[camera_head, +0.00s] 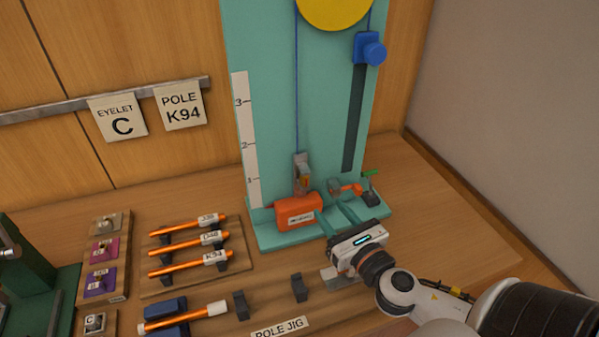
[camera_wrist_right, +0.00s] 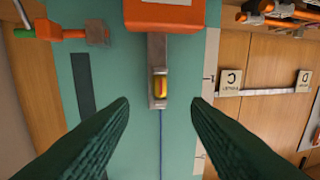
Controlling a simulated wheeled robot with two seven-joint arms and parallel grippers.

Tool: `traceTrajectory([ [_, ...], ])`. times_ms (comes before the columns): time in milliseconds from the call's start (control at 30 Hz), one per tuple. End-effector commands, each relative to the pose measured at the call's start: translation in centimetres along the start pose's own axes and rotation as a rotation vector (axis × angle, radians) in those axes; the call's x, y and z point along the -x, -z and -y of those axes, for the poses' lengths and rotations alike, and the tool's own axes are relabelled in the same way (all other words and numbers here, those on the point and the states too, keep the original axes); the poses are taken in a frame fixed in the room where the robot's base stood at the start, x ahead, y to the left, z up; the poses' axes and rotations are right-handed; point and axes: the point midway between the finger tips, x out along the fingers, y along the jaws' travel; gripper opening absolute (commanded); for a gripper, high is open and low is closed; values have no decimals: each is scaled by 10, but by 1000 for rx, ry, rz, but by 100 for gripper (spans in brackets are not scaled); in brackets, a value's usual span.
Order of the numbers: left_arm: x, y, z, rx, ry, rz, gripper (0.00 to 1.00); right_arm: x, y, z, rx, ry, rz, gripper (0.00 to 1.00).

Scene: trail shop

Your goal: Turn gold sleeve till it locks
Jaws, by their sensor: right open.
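The gold sleeve (camera_wrist_right: 160,86) sits on a grey metal connector (camera_wrist_right: 156,48) between my right gripper's fingers in the right wrist view, seen upside down. It also shows small in the head view (camera_head: 304,181). The connector joins an orange block (camera_head: 298,212) to a blue cord (camera_head: 297,90) in front of a teal board (camera_head: 275,75). My right gripper (camera_head: 334,216) is open and empty. Its fingers point at the board, either side of the sleeve's line in the wrist view, not touching it. The sleeve's lock state is too small to tell. My left gripper is out of view.
A small orange-and-green fitting (camera_head: 352,188) stands right of the orange block. A blue knob (camera_head: 371,52) sits above a dark slot. A rack of orange poles (camera_head: 190,248) and the pole jig (camera_head: 281,327) lie left and front. The bench's right side is clear.

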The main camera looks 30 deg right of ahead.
Motion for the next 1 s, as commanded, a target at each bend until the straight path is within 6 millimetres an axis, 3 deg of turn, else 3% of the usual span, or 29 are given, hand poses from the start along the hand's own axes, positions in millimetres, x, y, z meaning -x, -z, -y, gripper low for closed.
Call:
traceTrajectory([
  [367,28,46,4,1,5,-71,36,-64,5,0,-2,-2,-4,43],
  [500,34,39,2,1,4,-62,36,-89,4,0,-2,-2,-2,43],
  [733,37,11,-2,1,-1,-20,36,-112,1,0,-3,-2,0,43],
  [1000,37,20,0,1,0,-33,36,-116,0,0,-3,-1,1,43],
])
